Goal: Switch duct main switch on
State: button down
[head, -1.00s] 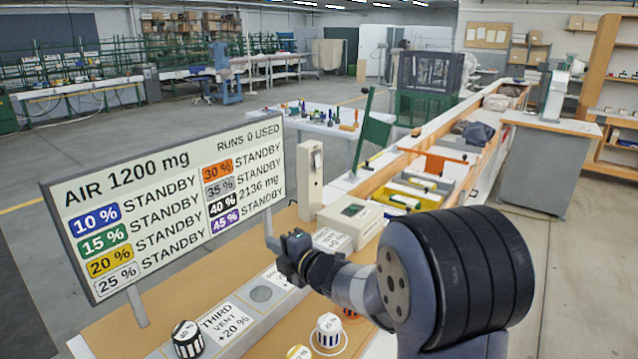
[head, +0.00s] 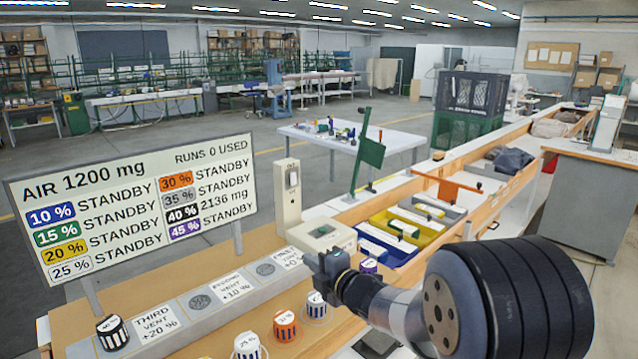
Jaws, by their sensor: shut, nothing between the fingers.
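A tall beige box (head: 288,205) stands at the back of the bench, just right of the display board. It has a small pale rocker-like part (head: 293,179) on its front, which I take to be the duct main switch; its position is too small to tell. The display board (head: 135,200) reads AIR 1200 mg, RUNS 0 USED, with most rows on STANDBY and the 40 % row at 2136 mg. My gripper (head: 312,262) is shut and empty, below and slightly right of the box in the picture, apart from it.
A beige unit with a green button (head: 325,231) sits right of the box, close behind my gripper. A striped cap (head: 112,333) sits at the THIRD VENT end of the grey strip (head: 205,300). Several striped caps, including an orange one (head: 285,326), stand in front.

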aim_at(293, 181)
jog(key=i+l+u, duration=0.15)
jog(key=i+l, duration=0.65)
jog(key=i, duration=0.5)
jog(key=j+u, duration=0.05)
jog(key=j, duration=0.05)
